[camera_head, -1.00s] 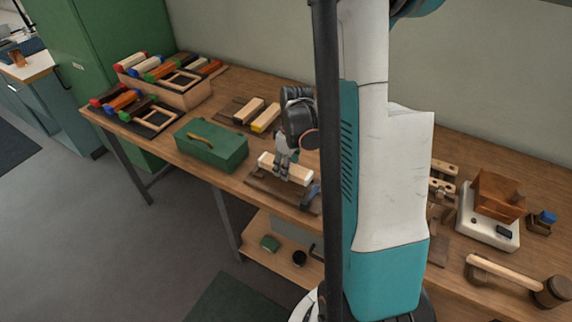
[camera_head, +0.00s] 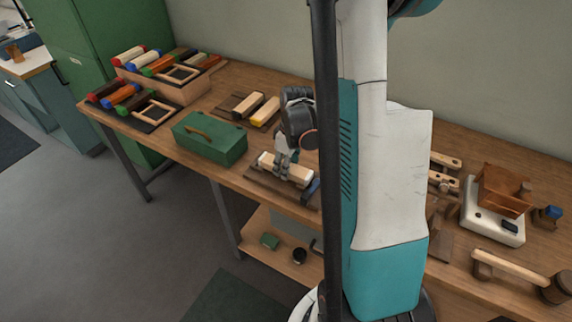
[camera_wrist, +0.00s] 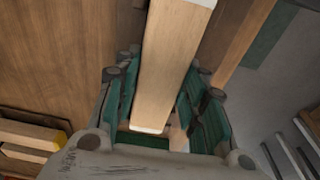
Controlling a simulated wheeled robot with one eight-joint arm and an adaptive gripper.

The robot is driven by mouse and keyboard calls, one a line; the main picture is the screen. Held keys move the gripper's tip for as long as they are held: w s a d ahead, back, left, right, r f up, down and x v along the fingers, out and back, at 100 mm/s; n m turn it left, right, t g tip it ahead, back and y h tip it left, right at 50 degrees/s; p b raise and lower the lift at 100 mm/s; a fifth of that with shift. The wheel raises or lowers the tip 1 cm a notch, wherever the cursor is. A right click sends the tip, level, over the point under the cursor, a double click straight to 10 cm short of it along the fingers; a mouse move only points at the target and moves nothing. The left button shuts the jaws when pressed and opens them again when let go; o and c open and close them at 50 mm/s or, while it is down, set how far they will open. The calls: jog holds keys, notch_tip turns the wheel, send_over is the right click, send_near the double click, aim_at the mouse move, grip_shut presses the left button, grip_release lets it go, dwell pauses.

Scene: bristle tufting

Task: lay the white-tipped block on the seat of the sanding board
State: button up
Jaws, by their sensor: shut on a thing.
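The white-tipped block (camera_head: 298,174) is a pale wooden bar with whitish ends. My gripper (camera_head: 284,170) points down and is shut on its middle. In the wrist view the block (camera_wrist: 168,60) runs lengthwise between the green-padded fingers, with a white end at the top. The sanding board (camera_head: 262,184) is a dark brown board near the bench's front edge, with a blue part (camera_head: 313,188) at its right end. The block lies level over the board, roughly along it. I cannot tell whether it touches the seat, which the block and fingers hide.
A green toolbox (camera_head: 210,140) stands left of the board. Behind are a yellow-tipped block (camera_head: 266,112) and another pale block (camera_head: 247,105) on a dark tray. Racks of coloured-ended blocks (camera_head: 170,90) fill the left end. A mallet (camera_head: 520,275) lies at the right.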

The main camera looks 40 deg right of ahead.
jog(key=shift+f+b, duration=0.35)
dwell(0.7)
jog(key=o, duration=1.2)
jog(key=o, duration=0.4)
jog(key=shift+o, duration=0.2)
jog(key=shift+s+d+r+p, duration=0.1)
jog(key=shift+s+r+p, duration=0.05)
jog(key=shift+r+p, duration=1)
jog(key=shift+s+r+p, duration=0.15)
jog(key=shift+r+p, duration=0.55)
jog(key=shift+r, duration=0.8)
jog(key=shift+s+d+r+p, duration=0.1)
jog(key=shift+s+r+p, duration=0.05)
jog(key=shift+r+p, duration=1)
jog(key=shift+r, duration=0.2)
